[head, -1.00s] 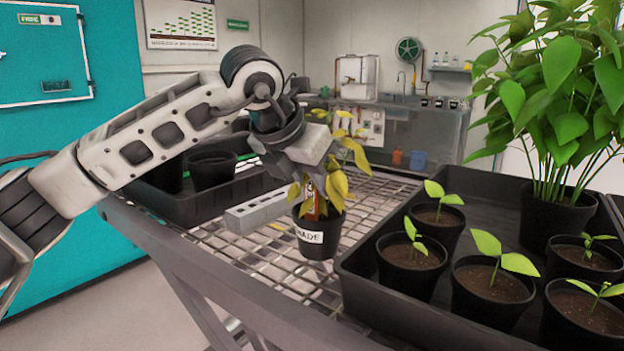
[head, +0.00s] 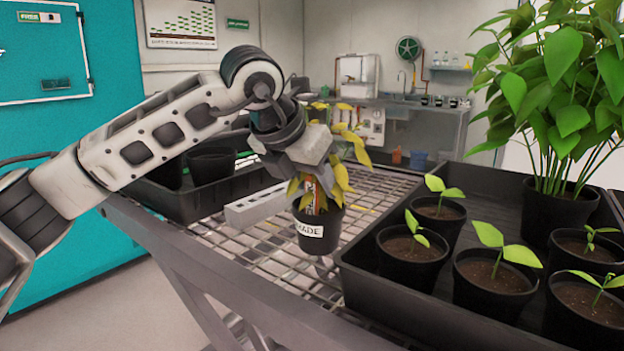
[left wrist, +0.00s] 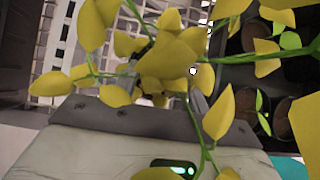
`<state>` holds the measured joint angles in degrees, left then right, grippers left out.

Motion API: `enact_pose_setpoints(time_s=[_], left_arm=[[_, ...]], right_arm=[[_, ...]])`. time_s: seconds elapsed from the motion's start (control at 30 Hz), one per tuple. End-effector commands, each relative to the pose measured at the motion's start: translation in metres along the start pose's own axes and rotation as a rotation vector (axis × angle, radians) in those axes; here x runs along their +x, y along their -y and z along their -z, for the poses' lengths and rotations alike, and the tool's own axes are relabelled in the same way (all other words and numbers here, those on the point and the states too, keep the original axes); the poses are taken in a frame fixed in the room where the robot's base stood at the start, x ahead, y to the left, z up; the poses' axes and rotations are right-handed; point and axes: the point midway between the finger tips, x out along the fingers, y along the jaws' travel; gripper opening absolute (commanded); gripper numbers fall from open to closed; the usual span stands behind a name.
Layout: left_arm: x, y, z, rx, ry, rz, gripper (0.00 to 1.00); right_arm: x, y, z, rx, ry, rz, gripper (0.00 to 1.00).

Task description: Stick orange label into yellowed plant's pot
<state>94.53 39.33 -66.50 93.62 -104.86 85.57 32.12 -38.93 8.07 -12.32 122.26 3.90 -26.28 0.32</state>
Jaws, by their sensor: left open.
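The yellowed plant (head: 343,182) stands in a black pot (head: 330,228) with a white tag, on the wire-mesh bench. The orange label (head: 311,194) shows as a narrow upright strip among the leaves, above the pot's rim. Leaves and the rim hide its lower end, so I cannot tell how deep it sits. My left gripper (head: 309,170) points down just above the label, open, with its fingertips partly hidden by leaves. In the left wrist view yellow leaves (left wrist: 170,58) fill the middle, and the label cannot be made out. My right gripper is not in view.
A grey block with holes (head: 258,207) lies on the mesh bench (head: 270,255) left of the pot. A black tray (head: 362,283) with several seedlings and a large green plant (head: 560,110) stands to the right. Another black tray (head: 205,200) is behind my arm.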

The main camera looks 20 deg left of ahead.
Motion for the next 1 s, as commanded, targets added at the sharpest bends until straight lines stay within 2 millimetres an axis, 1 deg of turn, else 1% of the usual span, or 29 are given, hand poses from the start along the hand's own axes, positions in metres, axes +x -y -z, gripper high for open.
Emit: enact_pose_setpoints(time_s=[0.03,0.13,0.23,0.3,0.33,0.4,0.7,0.83,1.0], left_arm=[[0.000,0.000,0.000,0.000,0.000,0.000,0.46],[0.000,0.000,0.000,0.000,0.000,0.000,0.46],[0.000,0.000,0.000,0.000,0.000,0.000,0.46],[0.000,0.000,0.000,0.000,0.000,0.000,0.46],[-0.006,0.000,-0.001,0.000,0.004,0.000,0.46],[-0.026,0.000,-0.001,0.000,0.008,-0.001,0.46],[-0.101,0.000,-0.001,0.000,0.006,-0.001,0.46],[-0.128,0.000,-0.001,0.000,0.005,-0.001,0.46],[-0.151,0.000,-0.001,-0.001,0.002,-0.001,0.46]], right_arm=[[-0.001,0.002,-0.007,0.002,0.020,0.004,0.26],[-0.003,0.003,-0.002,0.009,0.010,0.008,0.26],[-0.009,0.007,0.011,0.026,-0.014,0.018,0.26],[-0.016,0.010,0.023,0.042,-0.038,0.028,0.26],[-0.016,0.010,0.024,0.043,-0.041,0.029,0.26],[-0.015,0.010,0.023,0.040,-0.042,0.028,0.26],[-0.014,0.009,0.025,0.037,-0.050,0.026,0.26],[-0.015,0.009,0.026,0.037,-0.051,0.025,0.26],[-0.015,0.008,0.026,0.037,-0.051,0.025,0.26]])
